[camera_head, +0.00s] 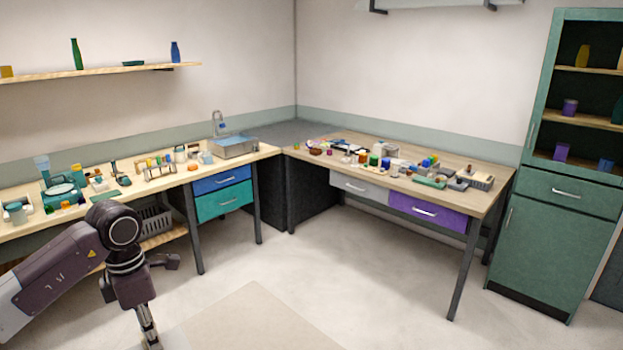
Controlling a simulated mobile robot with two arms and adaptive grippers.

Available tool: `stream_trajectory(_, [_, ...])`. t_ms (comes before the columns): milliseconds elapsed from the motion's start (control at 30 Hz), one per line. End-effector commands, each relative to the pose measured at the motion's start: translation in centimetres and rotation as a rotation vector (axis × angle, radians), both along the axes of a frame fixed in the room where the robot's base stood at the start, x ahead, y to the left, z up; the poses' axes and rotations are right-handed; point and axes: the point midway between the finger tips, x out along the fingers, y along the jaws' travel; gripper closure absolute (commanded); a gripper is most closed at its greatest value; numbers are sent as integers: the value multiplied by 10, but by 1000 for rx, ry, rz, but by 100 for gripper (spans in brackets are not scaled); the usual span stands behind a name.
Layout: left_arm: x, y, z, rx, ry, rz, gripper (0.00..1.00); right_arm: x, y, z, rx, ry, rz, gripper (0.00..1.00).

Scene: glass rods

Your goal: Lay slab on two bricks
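I cannot make out a slab or two bricks for certain; the pieces on the benches are too small and far away. My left arm comes in at the lower left, over the floor in front of the left bench. My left gripper (150,338) hangs down at the bottom edge and is partly cut off, apart from anything on the benches. Whether its fingers are open or shut does not show. My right gripper is not in this view.
The left bench (85,212) holds a scale, a small rack and a sink basin (234,147). The right bench (470,203) holds many small jars, blocks and trays. A green cabinet (553,235) stands at the right. The floor (345,285) between is clear.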

Motion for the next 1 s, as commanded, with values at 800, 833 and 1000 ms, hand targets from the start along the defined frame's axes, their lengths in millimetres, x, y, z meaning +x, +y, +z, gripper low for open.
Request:
stream_trajectory(800, [-131,-160,-70,8,-7,-2129,100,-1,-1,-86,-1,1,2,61])
stream_trajectory(833, [-134,-162,-71,8,-5,-2169,100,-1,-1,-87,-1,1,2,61])
stream_trajectory(1000, [-145,-167,-74,6,-2,-2299,100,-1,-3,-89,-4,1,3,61])
